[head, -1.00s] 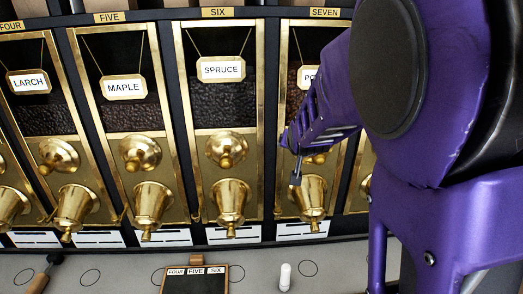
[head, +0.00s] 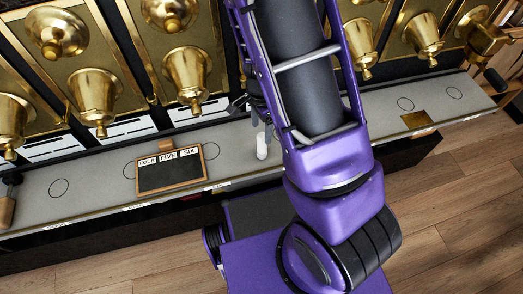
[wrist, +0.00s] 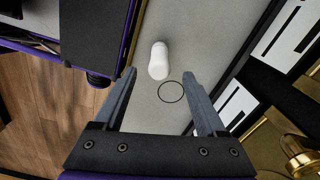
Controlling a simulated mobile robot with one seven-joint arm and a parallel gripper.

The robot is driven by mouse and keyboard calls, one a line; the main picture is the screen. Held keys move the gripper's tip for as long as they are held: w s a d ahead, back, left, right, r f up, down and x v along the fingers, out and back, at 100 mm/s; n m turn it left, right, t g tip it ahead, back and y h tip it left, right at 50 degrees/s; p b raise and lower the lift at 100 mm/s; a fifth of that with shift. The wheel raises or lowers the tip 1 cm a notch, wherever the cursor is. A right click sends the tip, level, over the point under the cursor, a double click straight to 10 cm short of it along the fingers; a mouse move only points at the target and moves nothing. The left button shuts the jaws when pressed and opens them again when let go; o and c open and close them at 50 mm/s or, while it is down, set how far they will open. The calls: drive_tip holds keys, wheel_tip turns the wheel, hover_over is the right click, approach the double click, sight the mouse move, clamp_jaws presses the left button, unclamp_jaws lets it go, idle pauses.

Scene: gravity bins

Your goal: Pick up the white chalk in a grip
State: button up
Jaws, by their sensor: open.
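The white chalk (head: 262,147) is a short white stick that looks upright on the grey ledge (head: 110,172), right of the small slate. In the wrist view the chalk (wrist: 158,60) shows between and just beyond the fingertips, by a black ring drawn on the ledge. My gripper (wrist: 160,74) is open and empty, its two grey fingers apart on either side of the line to the chalk. In the head view my gripper (head: 260,118) is partly hidden by my purple arm and appears just above or behind the chalk. I cannot tell the exact gap.
A small framed slate (head: 172,178) labelled FOUR, FIVE, SIX lies left of the chalk. Brass bin spouts (head: 187,75) hang over the back of the ledge. A brass plate (head: 416,120) is at the right. The ledge's front edge drops to a wooden floor (head: 440,220).

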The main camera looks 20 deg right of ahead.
sight(262, 144)
wheel_tip(262, 144, down, 8)
drive_tip(key=b, duration=0.2)
drive_tip(key=shift+b, duration=0.3)
clamp_jaws()
drive_tip(key=shift+r, duration=0.1)
idle(1.2)
